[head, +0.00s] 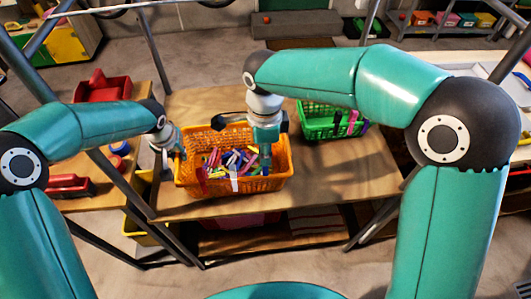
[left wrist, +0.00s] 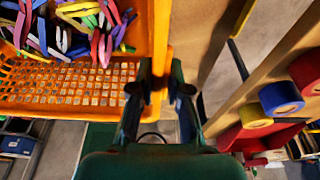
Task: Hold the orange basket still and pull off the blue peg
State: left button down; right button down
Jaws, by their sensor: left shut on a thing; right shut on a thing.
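The orange basket (head: 240,186) stands on the wooden table, filled with many-coloured pegs. Pegs also hang over its near rim, one dark red and one white. My left gripper (head: 174,152) is shut on the basket's left rim; in the left wrist view its fingers (left wrist: 160,88) close around the orange rim (left wrist: 161,40). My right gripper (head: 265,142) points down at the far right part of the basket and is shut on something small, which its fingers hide. I take this to be the blue peg, but I cannot make out its colour.
A green basket (head: 318,132) with pegs on its near rim stands to the right at the back. Red boxes (head: 102,88) and tape rolls (left wrist: 280,98) are on a surface to the left. The table's front right (head: 340,178) is clear.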

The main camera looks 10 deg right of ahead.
jog(key=shift+r, duration=1.4)
pick_arm(q)
jog(key=c, duration=1.1)
grip_release()
jog(key=shift+o, duration=0.2)
jog(key=shift+r, duration=0.1)
